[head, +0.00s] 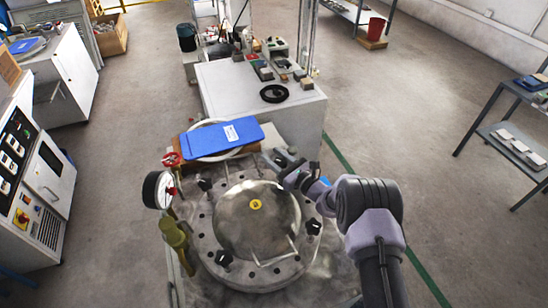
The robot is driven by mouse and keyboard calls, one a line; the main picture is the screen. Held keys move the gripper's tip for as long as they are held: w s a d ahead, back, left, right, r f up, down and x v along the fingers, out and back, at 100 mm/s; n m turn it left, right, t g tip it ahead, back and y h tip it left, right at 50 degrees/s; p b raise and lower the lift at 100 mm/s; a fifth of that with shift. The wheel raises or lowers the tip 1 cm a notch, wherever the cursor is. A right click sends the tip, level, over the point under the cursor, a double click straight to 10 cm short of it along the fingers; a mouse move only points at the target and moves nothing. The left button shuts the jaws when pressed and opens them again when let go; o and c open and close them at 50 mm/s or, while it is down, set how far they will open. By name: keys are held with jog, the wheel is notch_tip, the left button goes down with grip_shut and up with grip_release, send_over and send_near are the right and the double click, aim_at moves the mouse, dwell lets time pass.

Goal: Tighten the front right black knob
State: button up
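A round grey metal vessel lid (258,212) with bolts round its rim fills the lower middle. Its black knobs stand round the rim: the front right knob (313,227), the front left knob (223,257) and the back left knob (204,184). My gripper (273,163) is over the back right part of the rim, apart from the front right knob, which is behind it and nearer to me. The fingers are small and partly lost against the grey; I cannot tell whether they are open or hold anything. Any back right knob is hidden by the gripper.
A pressure gauge (157,190), a red valve handle (171,159) and a brass valve (174,233) stand at the vessel's left. A white cabinet (250,95) stands beyond. A control panel (30,180) is at left.

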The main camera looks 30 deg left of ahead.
grip_shut()
jog(key=shift+r+m+t, duration=0.1)
jog(key=shift+m+t, duration=0.3)
jog(key=shift+t, duration=0.2)
jog(key=shift+w+m+t+h, duration=0.15)
jog(key=shift+m+t+h, duration=0.25)
jog(key=shift+t+h, duration=0.15)
jog(key=o, duration=1)
grip_release()
